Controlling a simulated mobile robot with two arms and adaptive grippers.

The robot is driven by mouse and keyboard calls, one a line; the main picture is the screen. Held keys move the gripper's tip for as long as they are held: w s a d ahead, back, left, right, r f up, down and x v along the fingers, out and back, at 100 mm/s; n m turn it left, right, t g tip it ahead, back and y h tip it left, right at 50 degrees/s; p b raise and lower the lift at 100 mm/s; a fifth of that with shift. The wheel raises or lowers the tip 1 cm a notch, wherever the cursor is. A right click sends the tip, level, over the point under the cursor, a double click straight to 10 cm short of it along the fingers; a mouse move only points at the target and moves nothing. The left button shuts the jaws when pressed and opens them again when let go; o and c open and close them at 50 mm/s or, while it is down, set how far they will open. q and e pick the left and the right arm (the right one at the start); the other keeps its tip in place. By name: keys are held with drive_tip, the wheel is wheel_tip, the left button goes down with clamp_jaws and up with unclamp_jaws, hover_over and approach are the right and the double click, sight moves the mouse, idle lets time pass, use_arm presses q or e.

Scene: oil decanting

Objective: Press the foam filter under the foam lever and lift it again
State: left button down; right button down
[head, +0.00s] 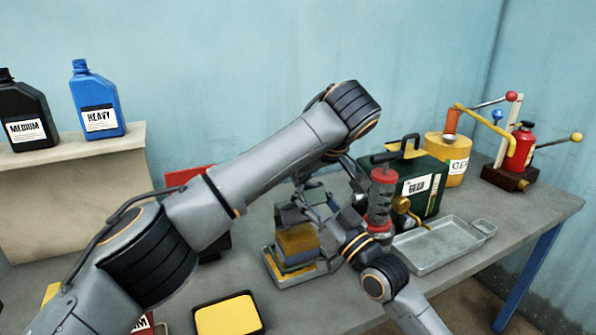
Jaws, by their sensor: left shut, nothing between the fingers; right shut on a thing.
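The foam filter (297,243) is a yellow block with darker lower layers, standing in a small metal tray (284,282). A grey plate (290,213), apparently part of the foam lever, sits right over its top. My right gripper (322,218) comes in from the lower right and is shut just right of this plate, apparently on the foam lever; its fingertips are partly hidden. My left arm crosses high over the table, and my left gripper (335,190) hangs down from it, shut and empty, close above the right gripper. The two grippers overlap in the view.
A yellow pad in a black tray (228,315) lies in front. Right of the grippers stand a red-and-grey cylinder (381,200), a green box (425,180), a metal tray (440,243), a yellow can (450,155) and a red lever device (520,150). Two bottles stand on a shelf at left.

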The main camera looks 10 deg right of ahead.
sight(312, 189)
use_arm(q)
drive_tip(key=shift+s+d+f, duration=0.15)
drive_tip(key=shift+s+d, duration=0.2)
drive_tip(key=shift+d, duration=0.15)
use_arm(e)
drive_tip(key=shift+d+r, duration=0.15)
drive_tip(key=shift+r, duration=0.2)
use_arm(q)
drive_tip(key=shift+s+d+f, duration=0.2)
drive_tip(key=shift+s+f, duration=0.25)
drive_tip(key=shift+s, duration=0.05)
drive_tip(key=shift+s+d+f, duration=0.1)
drive_tip(key=shift+s+d, duration=0.1)
drive_tip(key=shift+s, duration=0.3)
use_arm(e)
drive_tip(key=shift+s+d+r, duration=0.1)
drive_tip(key=shift+d+r, duration=0.05)
drive_tip(key=shift+d, duration=0.05)
drive_tip(key=c, duration=1.4)
unclamp_jaws()
use_arm(q)
drive_tip(key=shift+w+d+f, duration=0.1)
use_arm(e)
drive_tip(key=o, duration=0.5)
drive_tip(key=shift+d, duration=0.1)
use_arm(q)
drive_tip(key=shift+t, duration=0.3)
use_arm(e)
drive_tip(key=shift+o, duration=0.2)
